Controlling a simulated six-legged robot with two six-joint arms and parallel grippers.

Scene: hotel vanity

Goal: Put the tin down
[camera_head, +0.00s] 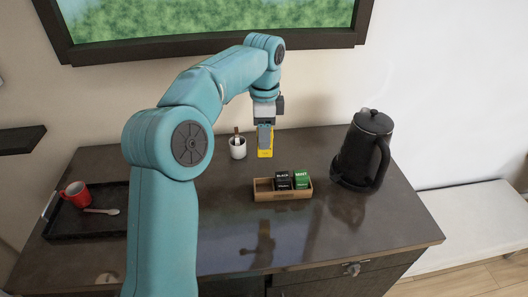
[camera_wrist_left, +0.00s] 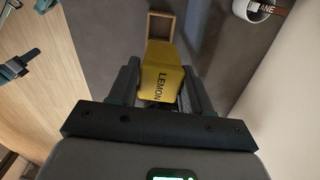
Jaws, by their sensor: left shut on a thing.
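The yellow tin (camera_head: 265,152), marked LEMON, is held in my left gripper (camera_head: 264,138). It also shows in the left wrist view (camera_wrist_left: 162,75), with the two dark fingers (camera_wrist_left: 158,88) on either side of it. The tin looks raised above the dark counter, behind the wooden box and right of the white cup in the head view. Its exact height is hard to tell. My right gripper is not in view.
The wooden box (camera_head: 283,196) holds a black tin (camera_head: 283,181) and a green tin (camera_head: 302,180); its left end is empty. A white cup (camera_head: 237,149), a black kettle (camera_head: 363,150) and a black tray (camera_head: 82,222) with a red mug (camera_head: 76,194) stand around. The front counter is clear.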

